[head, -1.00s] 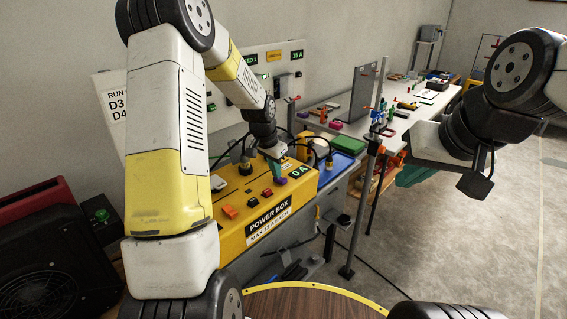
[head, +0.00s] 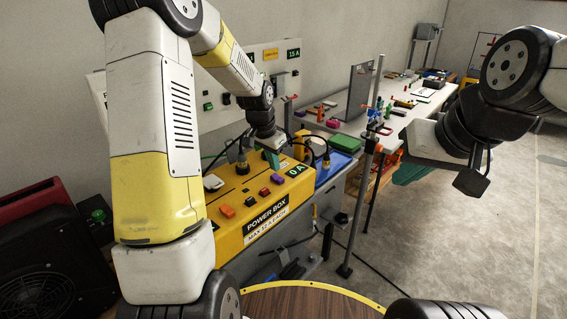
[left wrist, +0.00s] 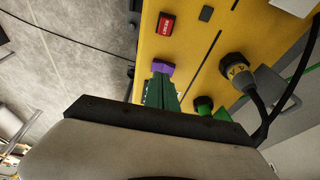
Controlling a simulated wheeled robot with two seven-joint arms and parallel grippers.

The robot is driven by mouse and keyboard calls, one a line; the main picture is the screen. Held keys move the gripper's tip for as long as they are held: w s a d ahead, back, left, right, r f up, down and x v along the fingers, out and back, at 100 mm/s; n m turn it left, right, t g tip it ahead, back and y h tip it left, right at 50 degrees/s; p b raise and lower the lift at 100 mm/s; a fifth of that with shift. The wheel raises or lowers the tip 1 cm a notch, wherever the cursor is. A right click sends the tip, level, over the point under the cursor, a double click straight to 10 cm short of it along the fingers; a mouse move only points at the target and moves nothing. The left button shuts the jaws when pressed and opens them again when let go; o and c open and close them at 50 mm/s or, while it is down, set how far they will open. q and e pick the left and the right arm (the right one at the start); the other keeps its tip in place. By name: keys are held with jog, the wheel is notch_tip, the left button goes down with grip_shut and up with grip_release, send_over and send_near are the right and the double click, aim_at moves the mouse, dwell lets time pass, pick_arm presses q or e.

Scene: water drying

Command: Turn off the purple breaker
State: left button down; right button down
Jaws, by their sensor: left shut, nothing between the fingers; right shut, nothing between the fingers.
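The purple breaker (head: 277,179) is a small switch on the sloped top of the yellow power box (head: 228,231), near the green "0 A" display. My left gripper (head: 272,160) has green fingers, pressed together and empty, just behind and above the breaker. In the left wrist view the fingers (left wrist: 161,93) point at the purple breaker (left wrist: 163,66) and partly cover it; I cannot tell whether they touch. Whether the switch is on or off is not clear. My right gripper (head: 411,174) hangs at the right, shut and empty, far from the box.
A red switch (head: 264,192), an orange switch (head: 227,211) and plugged black cables share the box top. A wall panel (head: 215,113) stands behind. A workbench (head: 345,128) with tools lies beyond, and a round wooden table (head: 300,302) is in front.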

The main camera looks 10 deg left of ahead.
pick_arm(q)
jog(key=v, duration=0.3)
jog(key=shift+a+r, duration=0.1)
jog(key=shift+r, duration=0.2)
notch_tip(320, 180, up, 7)
send_over(276, 175)
jog(key=s+a, duration=0.1)
jog(key=s, duration=0.3)
jog(key=shift+w+a+f, duration=0.1)
jog(key=shift+w+f, duration=0.05)
jog(key=shift+f, duration=0.15)
jog(key=x, duration=1.2)
jog(key=shift+a+f, duration=0.2)
jog(key=shift+f, duration=0.8)
jog(key=shift+a, duration=0.1)
